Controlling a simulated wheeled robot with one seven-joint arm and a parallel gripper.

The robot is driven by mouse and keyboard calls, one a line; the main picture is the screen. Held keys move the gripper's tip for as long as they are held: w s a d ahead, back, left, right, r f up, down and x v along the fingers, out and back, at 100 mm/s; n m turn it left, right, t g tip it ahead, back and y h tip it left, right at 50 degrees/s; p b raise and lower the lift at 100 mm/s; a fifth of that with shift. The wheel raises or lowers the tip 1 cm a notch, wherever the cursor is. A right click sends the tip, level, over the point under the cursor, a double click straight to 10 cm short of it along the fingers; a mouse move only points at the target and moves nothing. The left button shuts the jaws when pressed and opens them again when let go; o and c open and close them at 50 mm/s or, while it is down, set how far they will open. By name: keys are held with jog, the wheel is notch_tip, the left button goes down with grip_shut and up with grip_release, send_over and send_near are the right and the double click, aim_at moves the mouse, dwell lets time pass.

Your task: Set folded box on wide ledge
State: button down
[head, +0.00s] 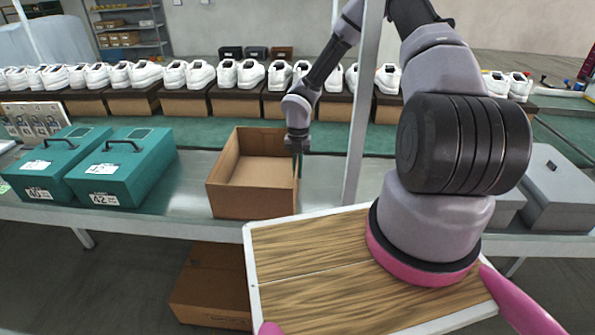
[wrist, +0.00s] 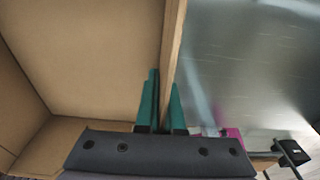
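The folded box is an open, empty brown cardboard box (head: 230,199), upright at the middle of the grey metal ledge (head: 187,197), near its front edge. Whether its base touches the ledge I cannot tell. My gripper (head: 297,160) points down at the box's right wall. In the wrist view, the green fingers of my gripper (wrist: 164,105) straddle that wall, one inside and one outside, close against it with no clear gap. The box (wrist: 85,50) fills the left of that view, and the metal ledge (wrist: 250,60) shows at right.
Two teal cases (head: 125,165) stand left of the box. Grey cases (head: 555,190) stand at far right. White shoes on boxes (head: 130,102) line the back. An upright metal post (head: 362,110) rises right of my gripper. Another cardboard box (head: 212,287) sits below the ledge.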

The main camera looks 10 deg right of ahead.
jog(key=shift+f, duration=0.1)
jog(key=c, duration=1)
grip_release()
jog(key=shift+c, duration=0.2)
jog(key=r, duration=0.4)
jog(key=w+r, duration=0.1)
jog(key=r, duration=0.7)
jog(key=shift+w+d+r, duration=0.1)
jog(key=shift+w+d, duration=0.1)
jog(key=shift+d, duration=0.05)
